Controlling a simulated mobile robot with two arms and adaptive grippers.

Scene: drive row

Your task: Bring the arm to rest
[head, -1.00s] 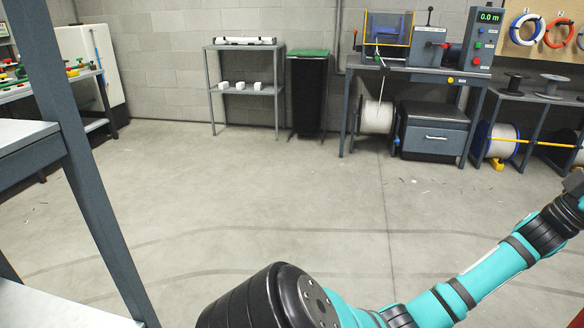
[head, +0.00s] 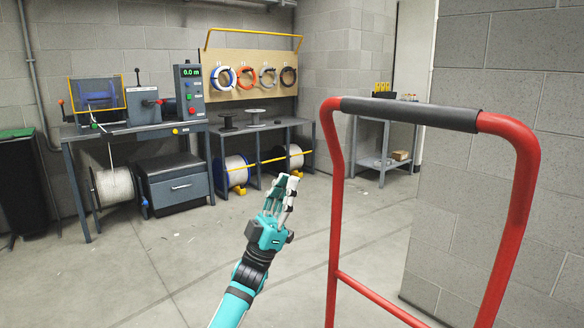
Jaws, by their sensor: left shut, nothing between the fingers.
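My left gripper (head: 290,190) is near the middle of the head view, on the teal arm that rises from the bottom edge. Its fingers are together, with nothing between them, and point up and slightly right. It is in the air over open floor and appears to touch nothing. My right gripper is not in the view.
A red handle frame with a black grip (head: 410,112) stands close on the right, beside a block wall (head: 500,170). A bench with a machine (head: 140,105), a black bin (head: 22,185) and a shelf (head: 385,115) stand farther back.

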